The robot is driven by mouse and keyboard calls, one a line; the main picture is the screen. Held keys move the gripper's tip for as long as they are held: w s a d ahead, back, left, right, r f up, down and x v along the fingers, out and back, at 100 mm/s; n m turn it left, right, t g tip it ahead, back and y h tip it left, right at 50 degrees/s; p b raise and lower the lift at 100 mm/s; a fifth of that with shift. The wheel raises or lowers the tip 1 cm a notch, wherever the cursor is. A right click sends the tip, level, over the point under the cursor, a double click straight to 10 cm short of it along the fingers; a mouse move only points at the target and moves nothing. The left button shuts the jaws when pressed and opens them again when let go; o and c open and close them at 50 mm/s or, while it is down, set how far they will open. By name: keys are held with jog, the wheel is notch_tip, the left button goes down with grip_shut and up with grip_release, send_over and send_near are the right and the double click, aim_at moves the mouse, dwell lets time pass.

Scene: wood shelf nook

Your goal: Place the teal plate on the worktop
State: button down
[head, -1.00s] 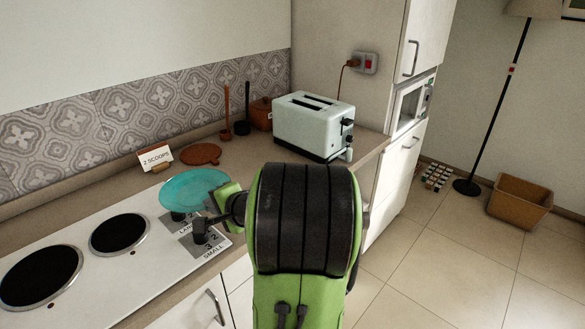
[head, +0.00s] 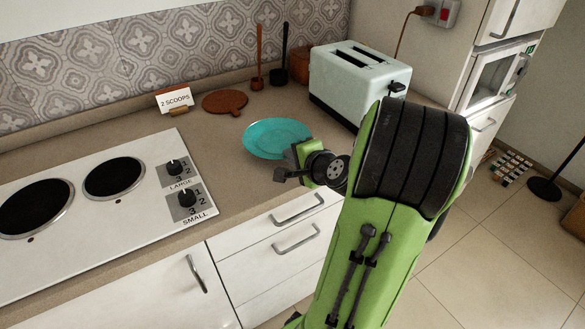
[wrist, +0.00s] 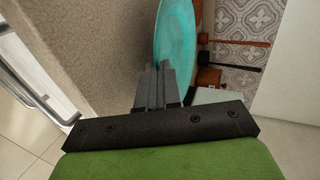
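The teal plate (head: 277,138) is flat and round, over the beige worktop (head: 225,185) between the hob and the toaster. I cannot tell whether it touches the surface or hangs just above it. My gripper (head: 298,154) is at the plate's right front edge. In the wrist view the fingers (wrist: 158,82) are close together on the rim of the plate (wrist: 174,40), and the speckled worktop (wrist: 95,45) shows to the left. The far part of the plate is cut off there.
The hob (head: 85,215) with its knobs lies left of the plate. The toaster (head: 358,82) stands close at the right. A round brown board (head: 224,102), a "2 SCOOPS" card (head: 174,98) and upright utensils (head: 284,60) are behind. Bare worktop lies left of the plate.

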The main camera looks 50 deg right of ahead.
notch_tip(320, 180, down, 3)
jog(key=shift+f+b, duration=0.1)
jog(key=shift+b, duration=0.55)
jog(key=shift+r, duration=0.2)
jog(key=c, duration=1.8)
grip_release()
jog(key=shift+f, duration=0.25)
jog(key=shift+o, duration=0.9)
jog(key=shift+r, duration=0.15)
jog(key=v, duration=1.2)
jog(key=shift+a, duration=0.1)
